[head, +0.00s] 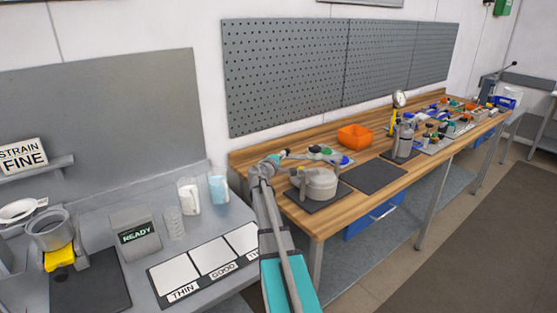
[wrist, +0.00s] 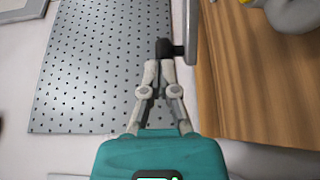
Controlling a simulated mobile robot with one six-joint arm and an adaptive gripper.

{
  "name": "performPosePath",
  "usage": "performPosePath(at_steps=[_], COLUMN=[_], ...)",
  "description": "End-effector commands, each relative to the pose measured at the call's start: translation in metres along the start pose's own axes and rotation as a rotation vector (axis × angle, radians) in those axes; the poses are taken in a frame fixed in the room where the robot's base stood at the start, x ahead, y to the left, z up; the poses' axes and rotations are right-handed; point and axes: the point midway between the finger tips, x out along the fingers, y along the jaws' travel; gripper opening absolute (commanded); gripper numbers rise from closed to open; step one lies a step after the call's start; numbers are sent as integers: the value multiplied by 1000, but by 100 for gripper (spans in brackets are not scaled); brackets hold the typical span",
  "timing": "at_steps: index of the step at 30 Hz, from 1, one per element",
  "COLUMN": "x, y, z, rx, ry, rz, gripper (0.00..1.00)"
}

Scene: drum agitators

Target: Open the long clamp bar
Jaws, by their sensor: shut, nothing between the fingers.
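The long clamp bar (wrist: 191,28) is a straight grey bar at the top centre of the wrist view. A dark knob (wrist: 165,48) sticks out sideways from near its end. My gripper (wrist: 158,68) is shut and empty, with its fingertips right by the knob. I cannot tell whether they touch it. In the head view, a round grey pot (head: 320,186) stands on a dark mat on the wooden bench, with grey clamp parts over it. My arm crosses in front at its left, and my gripper is small and hard to make out there.
A grey pegboard (head: 285,75) stands behind the wooden bench (head: 330,222). An orange bin (head: 355,136) and coloured items lie behind the pot. A dark mat (head: 376,177) to its right is bare. A grey table with a READY display (head: 137,236) and cups is at the left.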

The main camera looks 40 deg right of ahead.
Motion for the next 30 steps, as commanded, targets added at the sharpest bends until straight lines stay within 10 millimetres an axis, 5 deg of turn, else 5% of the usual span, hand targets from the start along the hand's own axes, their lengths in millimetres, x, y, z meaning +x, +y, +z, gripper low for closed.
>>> performPosePath(at_steps=[20, 30], x=[10, 41], y=[0, 0], z=[0, 2], rx=[0, 0], ry=[-14, -129], rz=[0, 0], gripper=[0, 0])
